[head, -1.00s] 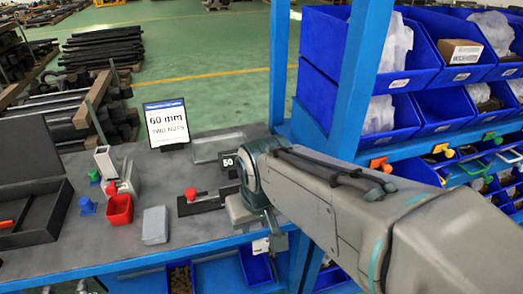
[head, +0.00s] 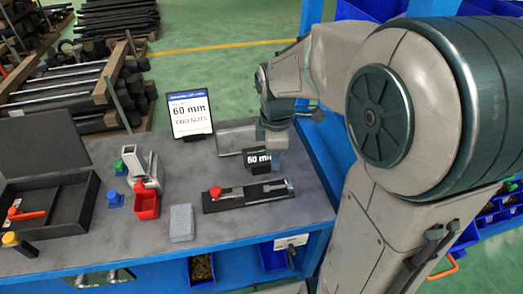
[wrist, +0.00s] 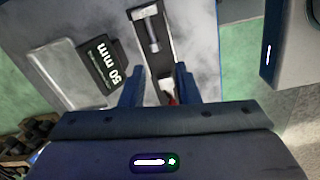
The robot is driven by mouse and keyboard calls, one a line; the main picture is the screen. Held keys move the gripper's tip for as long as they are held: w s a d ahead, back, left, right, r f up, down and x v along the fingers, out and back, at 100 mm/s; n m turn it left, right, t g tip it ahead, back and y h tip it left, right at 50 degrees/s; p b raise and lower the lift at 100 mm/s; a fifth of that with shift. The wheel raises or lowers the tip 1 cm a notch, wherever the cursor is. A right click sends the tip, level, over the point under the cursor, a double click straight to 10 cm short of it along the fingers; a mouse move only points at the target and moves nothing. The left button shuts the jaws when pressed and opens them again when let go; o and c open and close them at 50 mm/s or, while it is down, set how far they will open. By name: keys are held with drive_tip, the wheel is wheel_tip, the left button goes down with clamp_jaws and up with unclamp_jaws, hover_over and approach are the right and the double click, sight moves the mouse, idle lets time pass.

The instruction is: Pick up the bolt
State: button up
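The bolt (wrist: 152,33) is a grey metal piece with a wider head, lying in a long dark holder (wrist: 146,62) in the wrist view. In the head view the holder (head: 225,203) lies on the bench, with a red knob at its left end and the silver bolt (head: 275,188) towards its right end. My gripper (wrist: 159,82) is open and empty, its two dark blue fingers apart on either side of the holder's line. In the head view my gripper (head: 277,158) hangs above and behind the holder, partly hidden by the black label.
A black label (wrist: 101,64) reading 50 mm stands beside the holder. My arm fills the right side.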

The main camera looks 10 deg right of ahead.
drive_tip(key=w+n, duration=0.1)
drive_tip(key=n, duration=0.1)
hover_over(269, 186)
drive_tip(key=f, duration=0.8)
drive_tip(key=shift+s+d+f, duration=0.2)
drive_tip(key=shift+w+a+f+p, duration=0.1)
drive_tip(key=shift+a+f+p, duration=0.1)
drive_tip(key=shift+f, duration=1.15)
drive_tip(key=shift+w+a+f+p, duration=0.1)
drive_tip(key=shift+f+p, duration=0.1)
drive_tip(key=shift+f, duration=1.15)
drive_tip(key=shift+d, duration=0.1)
clamp_jaws()
